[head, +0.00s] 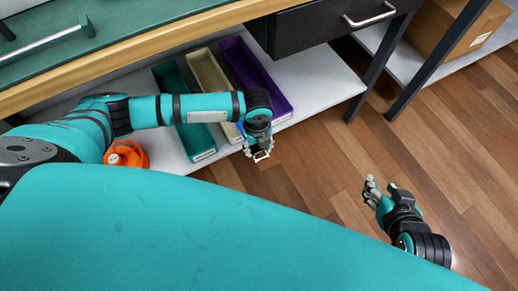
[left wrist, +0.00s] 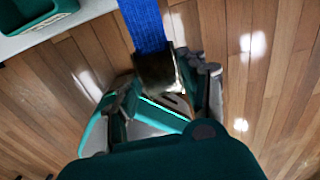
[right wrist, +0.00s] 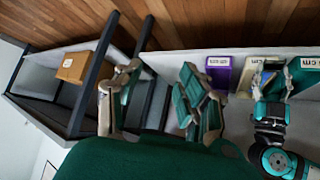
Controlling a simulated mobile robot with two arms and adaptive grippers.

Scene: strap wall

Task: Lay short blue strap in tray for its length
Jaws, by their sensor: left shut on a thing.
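My left gripper (head: 260,156) is shut on the blue strap (left wrist: 146,25), at an end with a dark metal-looking piece (left wrist: 156,72). The strap runs up out of the left wrist view, and its full length is hidden. Three long trays lie side by side on the low shelf: teal (head: 172,83), cream (head: 205,68) and purple (head: 279,100). My left gripper is in front of their near ends, over the floor. The trays' front labels in the right wrist view are only partly readable. My right gripper (head: 371,188) is open and empty over the floor.
A wooden-edged bench (head: 120,75) with a dark drawer (head: 330,28) overhangs the shelf (head: 325,85). An orange round object (head: 127,154) sits left of the trays. Black bench legs (head: 376,60) and a cardboard box (head: 455,35) are at the right. The wooden floor is clear.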

